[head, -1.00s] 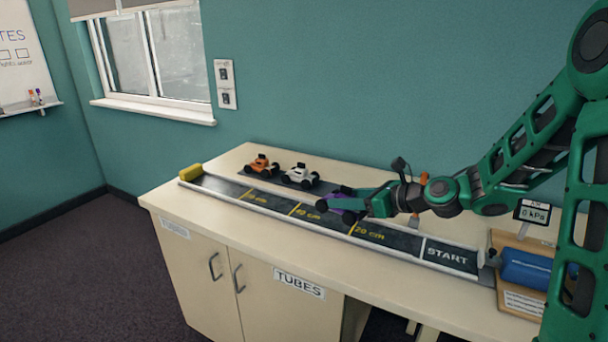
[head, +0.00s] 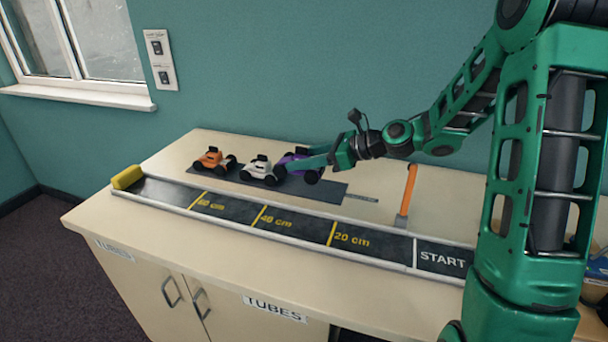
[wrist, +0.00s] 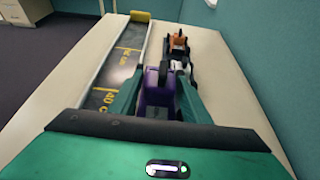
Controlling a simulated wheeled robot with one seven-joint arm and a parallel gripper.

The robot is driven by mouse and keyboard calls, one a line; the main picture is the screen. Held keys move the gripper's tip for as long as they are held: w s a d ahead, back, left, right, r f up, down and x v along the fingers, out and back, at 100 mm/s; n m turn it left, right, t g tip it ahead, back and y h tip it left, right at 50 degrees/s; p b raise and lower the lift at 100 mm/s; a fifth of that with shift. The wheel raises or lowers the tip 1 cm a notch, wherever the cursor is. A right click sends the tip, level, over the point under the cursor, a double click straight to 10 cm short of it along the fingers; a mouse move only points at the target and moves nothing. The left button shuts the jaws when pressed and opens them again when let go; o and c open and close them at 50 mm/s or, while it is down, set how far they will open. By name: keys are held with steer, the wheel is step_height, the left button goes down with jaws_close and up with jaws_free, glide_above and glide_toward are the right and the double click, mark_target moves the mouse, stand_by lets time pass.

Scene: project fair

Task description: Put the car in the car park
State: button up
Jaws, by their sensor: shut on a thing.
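My gripper (head: 308,165) is shut on the purple car (head: 291,160). The purple car also shows between the fingers in the wrist view (wrist: 158,88). The car is at the dark grey parking strip (head: 322,190), just right of the white car; I cannot tell whether its wheels touch the strip. The white car (head: 259,171) and the orange car (head: 211,159) stand on the strip in a row to the left. My fingers partly hide the purple car's right side.
The marked track (head: 290,224) runs in front of the strip, with a yellow block (head: 127,177) at its left end. An orange upright post (head: 407,192) stands at the right behind the track. The strip's right end is bare.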

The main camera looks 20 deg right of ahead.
glide_above(318, 189)
steer(key=f, duration=0.4)
steer(key=shift+w+f, duration=0.3)
steer(key=shift+s+f, duration=0.1)
steer(key=shift+f, duration=1.85)
steer(key=shift+f, duration=0.35)
steer(key=shift+s+f, duration=0.1)
steer(key=shift+f, duration=0.2)
steer(key=shift+c, duration=1)
steer(key=shift+f, duration=0.1)
steer(key=shift+c, duration=1.3)
steer(key=o, duration=1.6)
steer(key=shift+f, duration=0.1)
steer(key=shift+c, duration=0.2)
steer(key=shift+r, duration=0.45)
steer(key=v, duration=0.7)
steer(key=shift+d+r, duration=0.15)
steer(key=shift+r, duration=0.3)
